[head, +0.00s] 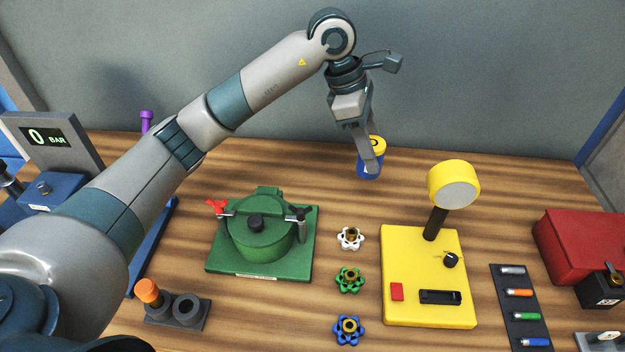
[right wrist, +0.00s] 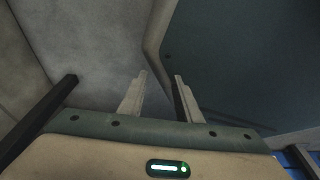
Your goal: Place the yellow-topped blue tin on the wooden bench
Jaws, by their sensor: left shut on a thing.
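The blue tin with a yellow top (head: 367,168) is near the back of the wooden bench (head: 500,225) in the head view. My left gripper (head: 371,162) reaches down from above and is shut on the tin, its fingers partly covering the tin's side. The tin looks upright. I cannot tell whether its base touches the bench or is slightly above it. My right gripper (right wrist: 158,92) shows only in the right wrist view, with its two fingers apart and nothing between them.
A green lidded pot (head: 260,240) stands on a green plate. White, green and blue valve wheels (head: 350,279) line the middle. A yellow panel with a lamp (head: 425,290) is right of them. A red box (head: 580,245) sits far right. Bare bench surrounds the tin.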

